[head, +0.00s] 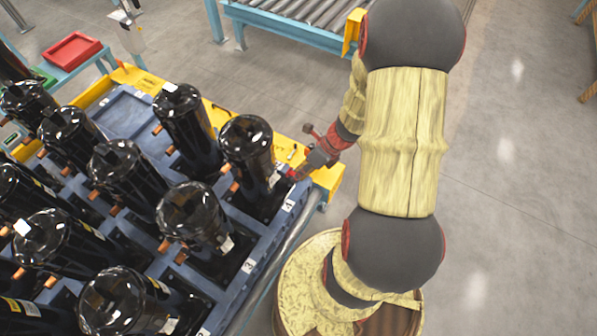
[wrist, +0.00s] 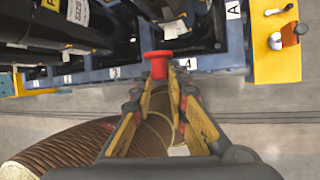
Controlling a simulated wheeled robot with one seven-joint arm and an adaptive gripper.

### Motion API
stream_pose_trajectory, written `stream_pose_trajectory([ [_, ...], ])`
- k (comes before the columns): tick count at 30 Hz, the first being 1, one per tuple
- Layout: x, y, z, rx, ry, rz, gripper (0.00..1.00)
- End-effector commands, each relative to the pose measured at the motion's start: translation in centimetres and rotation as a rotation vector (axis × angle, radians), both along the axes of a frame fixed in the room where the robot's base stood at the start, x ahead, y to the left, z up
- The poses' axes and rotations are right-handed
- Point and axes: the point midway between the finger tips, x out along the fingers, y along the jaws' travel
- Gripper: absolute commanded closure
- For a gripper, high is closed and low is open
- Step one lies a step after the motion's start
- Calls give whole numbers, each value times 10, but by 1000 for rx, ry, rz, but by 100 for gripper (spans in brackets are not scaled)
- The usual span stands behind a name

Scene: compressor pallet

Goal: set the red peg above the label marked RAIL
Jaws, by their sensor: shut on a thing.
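The red peg (wrist: 156,64) shows at the tips of my gripper (wrist: 160,84) in the wrist view, its round flanged head facing up in the picture. The fingers are shut on it, in front of the blue pallet edge. In the head view my gripper (head: 306,167) is at the pallet's right edge, close to a black compressor and a white label with a 4 (head: 289,205). The peg is mostly hidden there. I cannot read RAIL on any label. A label with an A (wrist: 233,10) is right of and above the peg in the wrist view.
Black compressors (head: 247,147) stand in rows on the blue pallet. A yellow corner piece (wrist: 276,62) with small pegs or knobs is at the right in the wrist view. A red tray (head: 73,52) is at the far left. Grey floor lies open at the right.

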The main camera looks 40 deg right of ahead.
Motion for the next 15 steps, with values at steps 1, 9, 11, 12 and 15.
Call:
stream_pose_trajectory([
  [1,0,0,1,2,-1,1,100],
  [9,12,4,1,4,-3,9,100],
  [11,17,6,1,4,-3,9,100],
  [12,21,8,1,4,-3,9,100],
  [15,29,10,1,3,-4,9,100],
])
